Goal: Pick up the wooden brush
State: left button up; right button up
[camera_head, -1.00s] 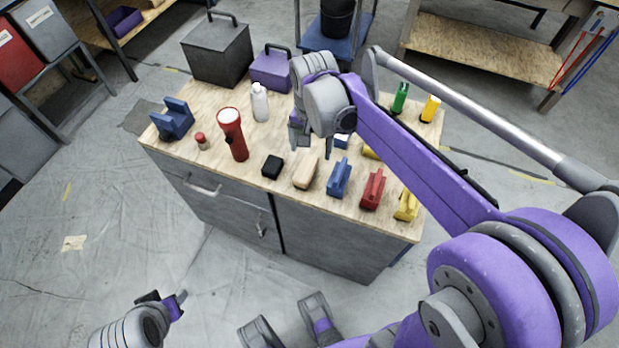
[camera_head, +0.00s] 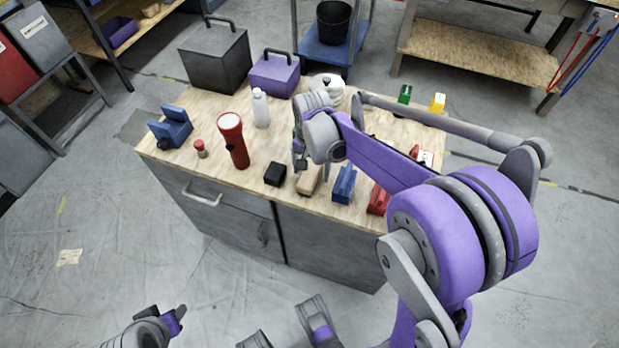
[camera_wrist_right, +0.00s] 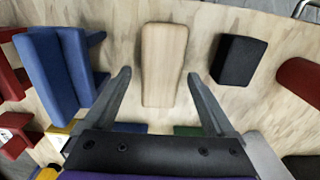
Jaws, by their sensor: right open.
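The wooden brush (camera_head: 309,181) is a light wood block lying on the workbench near its front edge, between a black block and a blue piece. My right gripper (camera_head: 301,162) is over the back end of the brush and partly hides it. In the right wrist view the brush (camera_wrist_right: 163,66) lies between the two spread fingers of the open right gripper (camera_wrist_right: 159,76), with a gap on both sides. Nothing is held. My left gripper (camera_head: 176,316) shows at the bottom left, away from the workbench, and its jaws are unclear.
The black block (camera_head: 275,174) and blue piece (camera_head: 344,184) flank the brush closely. A red piece (camera_head: 378,199), red flashlight (camera_head: 233,141), white bottle (camera_head: 260,108) and blue clamp-like piece (camera_head: 170,128) also stand on the workbench (camera_head: 215,172). Dark and purple boxes stand at the back.

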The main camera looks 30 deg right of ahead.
aim_at(311, 170)
jog(key=shift+f, duration=0.15)
grip_shut()
dwell(0.4)
notch_tip(311, 170, up, 10)
jog(key=shift+r+p, duration=0.1)
jog(key=shift+p, duration=0.85)
